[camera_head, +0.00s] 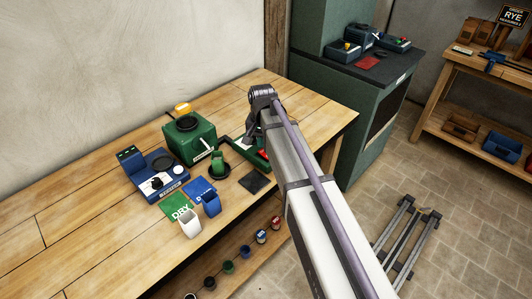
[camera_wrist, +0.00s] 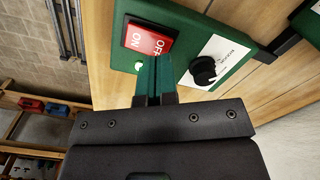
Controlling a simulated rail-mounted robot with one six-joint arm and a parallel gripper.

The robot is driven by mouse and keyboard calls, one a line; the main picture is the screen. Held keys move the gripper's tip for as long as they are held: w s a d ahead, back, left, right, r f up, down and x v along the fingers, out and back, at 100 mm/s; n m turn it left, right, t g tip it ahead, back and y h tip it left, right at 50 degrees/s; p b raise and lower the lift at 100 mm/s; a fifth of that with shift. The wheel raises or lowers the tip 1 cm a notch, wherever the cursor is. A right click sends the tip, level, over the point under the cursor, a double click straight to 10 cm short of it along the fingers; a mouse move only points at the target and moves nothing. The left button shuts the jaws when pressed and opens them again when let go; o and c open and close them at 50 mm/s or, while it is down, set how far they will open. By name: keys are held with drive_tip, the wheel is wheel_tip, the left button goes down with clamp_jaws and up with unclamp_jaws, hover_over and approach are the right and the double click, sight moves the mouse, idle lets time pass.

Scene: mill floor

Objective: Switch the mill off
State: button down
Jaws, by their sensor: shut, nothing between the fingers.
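The red rocker switch (camera_wrist: 148,40), marked ON and OFF, sits on a green control panel (camera_wrist: 190,14) in the wrist view. My gripper (camera_wrist: 155,62) is shut and empty, its teal fingertips at the OFF end of the switch. I cannot tell whether they touch it. A small pale green lamp (camera_wrist: 139,66) and a black knob (camera_wrist: 203,71) are on the same panel. In the head view the green mill (camera_head: 188,138) stands on the bench, and the panel beside it is partly hidden by my arm.
A dark green cabinet (camera_head: 340,95) stands right of the bench. The bench's left part is clear.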

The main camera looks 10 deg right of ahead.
sight(263, 151)
drive_tip(key=shift+f+b, duration=1.25)
idle(0.6)
wheel_tip(263, 151, up, 7)
drive_tip(key=p, duration=0.7)
drive_tip(key=shift+r, duration=0.1)
drive_tip(key=s+n, duration=0.5)
drive_tip(key=s, duration=1.5)
drive_tip(key=shift+s+d+n, duration=0.2)
drive_tip(key=shift+d+n, duration=0.1)
drive_tip(key=shift+d, duration=0.15)
